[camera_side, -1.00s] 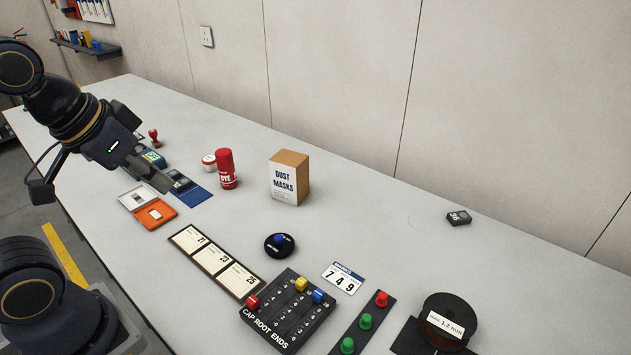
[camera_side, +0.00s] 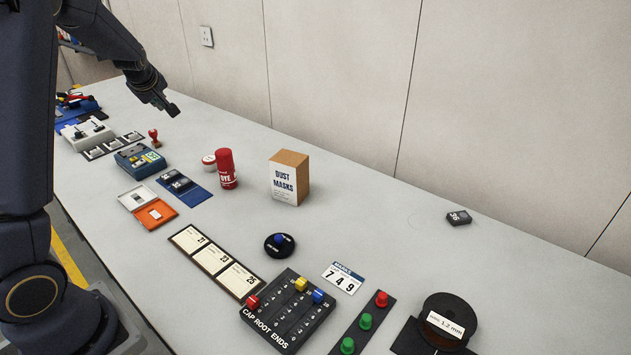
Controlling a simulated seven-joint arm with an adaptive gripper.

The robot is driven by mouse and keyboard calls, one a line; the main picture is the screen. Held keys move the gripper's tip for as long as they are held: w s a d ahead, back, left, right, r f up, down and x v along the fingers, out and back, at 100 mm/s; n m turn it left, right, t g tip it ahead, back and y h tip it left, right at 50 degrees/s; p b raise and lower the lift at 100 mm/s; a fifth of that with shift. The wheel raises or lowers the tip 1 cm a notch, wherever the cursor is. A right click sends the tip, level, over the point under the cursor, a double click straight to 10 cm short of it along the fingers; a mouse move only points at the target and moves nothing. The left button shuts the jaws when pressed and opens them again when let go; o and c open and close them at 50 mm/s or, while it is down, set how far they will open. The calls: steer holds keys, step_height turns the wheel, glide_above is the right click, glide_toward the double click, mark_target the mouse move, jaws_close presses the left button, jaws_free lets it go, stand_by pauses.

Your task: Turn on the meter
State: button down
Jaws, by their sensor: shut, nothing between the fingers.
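A blue boxy device (camera_side: 139,159) with a pale yellow-green panel lies on the far left half of the table; it looks most like the meter, but its markings are too small to read. I cannot tell whether it is on. My gripper (camera_side: 172,109) is shut and empty. It is raised near the wall side of the table, above and to the right of the blue device in the picture, and not touching it.
A red stamp (camera_side: 154,138) stands by the blue device. A blue mat (camera_side: 199,193) with dark items, a red dye can (camera_side: 227,169) and a dust mask box (camera_side: 289,177) are nearer. A small black block (camera_side: 459,217) lies right, with free table around it.

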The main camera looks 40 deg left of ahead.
steer(key=s+a+f+g+y, duration=0.1)
steer(key=s+a+f+g, duration=0.3)
steer(key=a+f, duration=0.4)
steer(key=shift+s+a+f+y, duration=0.35)
steer(key=shift+s+f, duration=0.1)
steer(key=shift+s, duration=0.35)
glide_above(145, 165)
steer(key=s, duration=0.1)
step_height(145, 165, down, 7)
steer(key=shift+f, duration=0.1)
steer(key=shift+w+f, duration=0.25)
steer(key=shift+f, duration=1)
steer(key=shift+w+f, duration=0.1)
steer(key=shift+f, duration=0.55)
steer(key=shift+f, duration=0.1)
